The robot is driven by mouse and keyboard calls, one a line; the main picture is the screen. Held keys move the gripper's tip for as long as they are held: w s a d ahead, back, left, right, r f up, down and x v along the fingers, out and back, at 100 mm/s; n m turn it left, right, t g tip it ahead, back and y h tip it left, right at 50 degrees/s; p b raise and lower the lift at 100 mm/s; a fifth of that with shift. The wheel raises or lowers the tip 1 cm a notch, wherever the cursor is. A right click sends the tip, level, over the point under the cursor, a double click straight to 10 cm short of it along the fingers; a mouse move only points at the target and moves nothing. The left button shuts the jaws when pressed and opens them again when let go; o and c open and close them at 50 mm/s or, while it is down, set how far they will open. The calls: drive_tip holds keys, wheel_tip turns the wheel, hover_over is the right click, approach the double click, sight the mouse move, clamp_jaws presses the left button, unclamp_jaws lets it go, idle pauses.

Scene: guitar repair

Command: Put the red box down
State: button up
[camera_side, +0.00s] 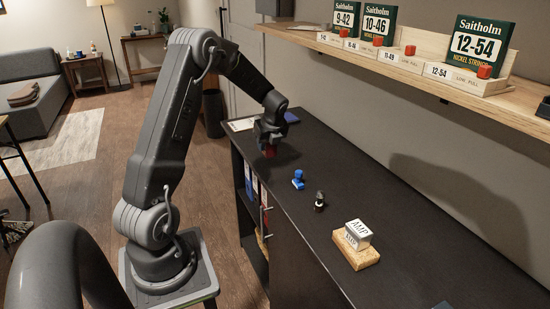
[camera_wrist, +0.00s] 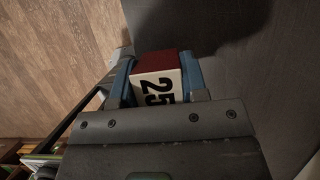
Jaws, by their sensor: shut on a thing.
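In the side view, my gripper (camera_side: 268,138) points down over the far end of the dark bench top (camera_side: 322,175). A red box (camera_side: 270,151) shows just under its fingers, at or very near the bench top; I cannot tell whether it touches. In the wrist view, the red box (camera_wrist: 160,62) sits between the blue-lined fingers of my gripper (camera_wrist: 158,78). Its red top edge and a white face with a black "25" show. My gripper is shut on it. The box's lower part is hidden.
A blue stamp-like item (camera_side: 298,180), a small dark item (camera_side: 319,201) and a white "AMP" block (camera_side: 358,234) on a wooden base stand nearer on the bench. A wall shelf (camera_side: 440,80) with string packs and small red cubes hangs above. Papers (camera_side: 243,124) lie behind my gripper.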

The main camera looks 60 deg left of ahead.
drive_tip(key=shift+w+d+f, duration=0.2)
drive_tip(key=shift+w+f, duration=0.2)
drive_tip(key=shift+w, duration=0.15)
drive_tip(key=shift+w+d+f, duration=0.2)
drive_tip(key=shift+w+f, duration=0.15)
drive_tip(key=shift+w, duration=0.2)
drive_tip(key=shift+f, duration=1.95)
drive_tip(key=shift+f, duration=0.1)
drive_tip(key=o, duration=1)
